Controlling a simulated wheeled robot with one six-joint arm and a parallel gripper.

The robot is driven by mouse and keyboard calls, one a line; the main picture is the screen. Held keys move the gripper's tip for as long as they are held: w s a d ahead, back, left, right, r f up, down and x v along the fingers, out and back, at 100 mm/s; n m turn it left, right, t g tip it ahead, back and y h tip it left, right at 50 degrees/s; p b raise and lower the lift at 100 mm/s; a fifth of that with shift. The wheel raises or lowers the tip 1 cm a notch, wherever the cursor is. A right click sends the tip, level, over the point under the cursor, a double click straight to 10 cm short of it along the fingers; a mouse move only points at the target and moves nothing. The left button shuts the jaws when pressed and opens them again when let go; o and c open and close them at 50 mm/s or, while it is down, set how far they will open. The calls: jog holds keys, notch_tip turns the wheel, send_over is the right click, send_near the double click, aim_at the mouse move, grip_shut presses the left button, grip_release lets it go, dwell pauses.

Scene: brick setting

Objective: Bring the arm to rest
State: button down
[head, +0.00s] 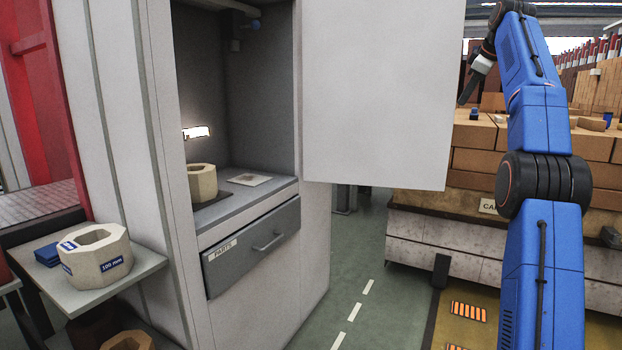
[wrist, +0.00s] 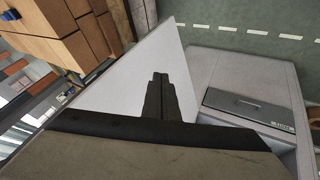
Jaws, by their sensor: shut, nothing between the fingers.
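My gripper (head: 468,92) is at the upper right of the head view, at the end of my raised blue arm, beside the right edge of the open white cabinet door. In the wrist view my gripper (wrist: 160,80) points away from the camera with its dark fingers together and nothing between them. The white door panel (wrist: 110,82) lies behind the fingers in that view. The same door (head: 380,90) hangs in the upper middle of the head view. I cannot tell the exact gap between the gripper and the door.
The open cabinet holds a beige octagonal ring (head: 202,181) above a shut grey drawer (head: 252,247). A larger ring (head: 95,256) and a blue block (head: 48,255) sit on a side shelf at left. Stacked brown blocks (head: 470,160) stand behind my arm. Green floor (head: 350,270) is clear between.

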jog(key=s+a+f+m, duration=0.2)
jog(key=s+a+m, duration=0.1)
jog(key=s+a, duration=0.8)
jog(key=s+a+f+m+g, duration=0.1)
jog(key=s+a+f+m, duration=0.1)
jog(key=s+a+f, duration=0.75)
jog(key=s+a+f+m, duration=0.1)
jog(key=s+a+f, duration=0.2)
jog(key=s+f, duration=0.8)
jog(key=s+a+f+m+g, duration=0.1)
jog(key=s+a+f, duration=0.1)
jog(key=s+f, duration=0.9)
jog(key=s+a+f+m, duration=0.2)
jog(key=s+a+f, duration=0.1)
jog(key=s+f, duration=0.8)
jog(key=shift+s+a+f+g, duration=0.15)
jog(key=shift+a+f+g, duration=0.15)
jog(key=shift+a, duration=0.1)
